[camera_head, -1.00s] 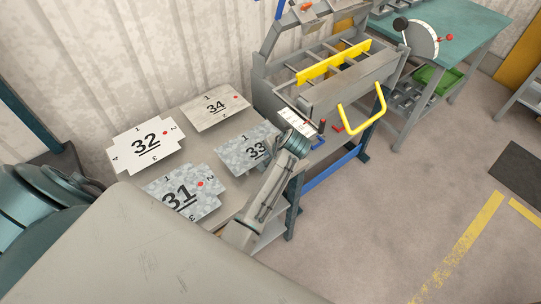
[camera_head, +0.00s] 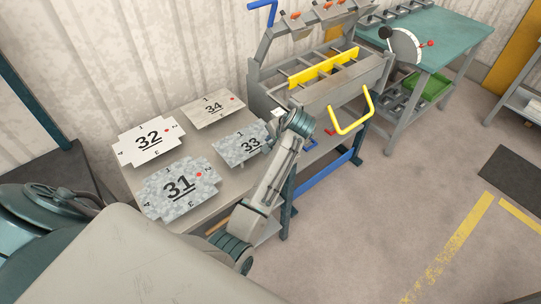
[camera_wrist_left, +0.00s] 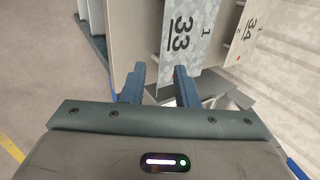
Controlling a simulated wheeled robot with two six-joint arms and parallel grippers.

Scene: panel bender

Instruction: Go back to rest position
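Four numbered sheet plates lie on a grey table (camera_head: 235,178) against the wall in the head view. White plate 32 (camera_head: 150,142) is back left and plate 34 (camera_head: 212,110) back right. Mottled grey plate 31 (camera_head: 180,187) is front left and plate 33 (camera_head: 240,143) front right. My arm reaches up beside plate 33, its wrist near the bender. In the left wrist view my left gripper (camera_wrist_left: 158,72) has its blue fingers apart with nothing held between them, facing plate 33 (camera_wrist_left: 182,42). My right gripper is not in view.
The panel bender (camera_head: 320,85) with yellow bar and yellow handle (camera_head: 350,122) stands right of the plates, close to my wrist. A green-topped table (camera_head: 445,35) is behind it. Open floor (camera_head: 400,210) with yellow markings lies to the right.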

